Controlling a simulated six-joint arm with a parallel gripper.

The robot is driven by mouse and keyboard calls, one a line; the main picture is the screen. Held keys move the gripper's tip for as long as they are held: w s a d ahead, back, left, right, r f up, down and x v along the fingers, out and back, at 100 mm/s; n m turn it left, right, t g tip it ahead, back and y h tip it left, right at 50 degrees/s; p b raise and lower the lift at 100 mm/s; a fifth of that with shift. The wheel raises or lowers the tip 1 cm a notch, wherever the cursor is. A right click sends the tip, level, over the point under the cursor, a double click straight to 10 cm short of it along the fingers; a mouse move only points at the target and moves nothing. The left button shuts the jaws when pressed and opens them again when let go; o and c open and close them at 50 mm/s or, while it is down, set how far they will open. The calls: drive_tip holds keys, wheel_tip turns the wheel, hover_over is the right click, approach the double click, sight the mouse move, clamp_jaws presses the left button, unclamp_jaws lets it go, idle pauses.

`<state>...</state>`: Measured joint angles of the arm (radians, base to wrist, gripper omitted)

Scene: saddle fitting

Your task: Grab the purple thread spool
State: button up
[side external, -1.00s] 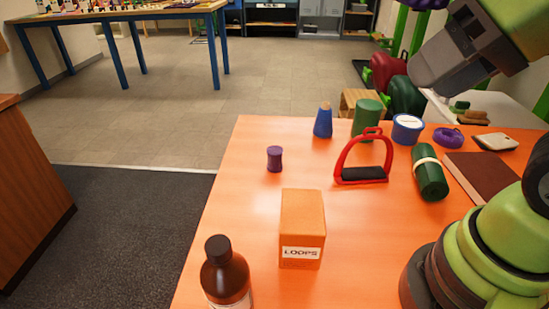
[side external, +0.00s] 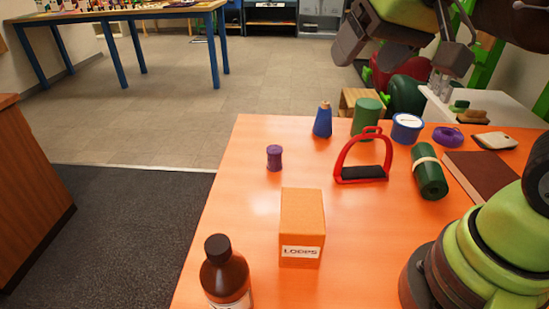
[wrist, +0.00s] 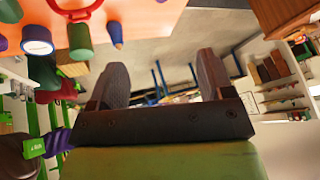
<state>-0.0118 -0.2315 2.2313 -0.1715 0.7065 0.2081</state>
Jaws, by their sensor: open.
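The purple thread spool (side external: 274,158) stands upright on the orange table (side external: 240,200), left of the red stirrup, in the side view. I cannot make it out in the wrist view. My gripper (side external: 392,72) is high at the upper right of the side view, above and well apart from the spool. In the wrist view my gripper (wrist: 164,72) shows two dark fingers spread apart with nothing between them.
A blue cone (side external: 322,121), green cylinder (side external: 367,117), red stirrup (side external: 362,160), blue-and-white round item (side external: 407,128) and green roll (side external: 430,174) stand right of the spool. An orange box (side external: 302,230) and brown bottle (side external: 226,275) stand in front. Around the spool is clear.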

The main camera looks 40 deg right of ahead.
drive_tip(key=w+f, duration=0.4)
drive_tip(key=w, duration=0.3)
drive_tip(key=g+h, duration=0.1)
approach(275, 150)
drive_tip(key=shift+n+g, duration=0.5)
drive_tip(key=shift+n, duration=0.2)
drive_tip(key=x, duration=0.7)
drive_tip(key=shift+w+d+r, duration=0.1)
drive_tip(key=shift+d, duration=0.15)
drive_tip(key=shift+w+x, duration=0.15)
drive_tip(key=shift+x, duration=1.3)
drive_tip(key=shift+w+x, duration=0.1)
drive_tip(key=shift+x, duration=1.3)
drive_tip(key=shift+a+r, duration=0.1)
drive_tip(key=shift+a, duration=0.05)
drive_tip(key=shift+c, duration=0.3)
drive_tip(key=c, duration=1)
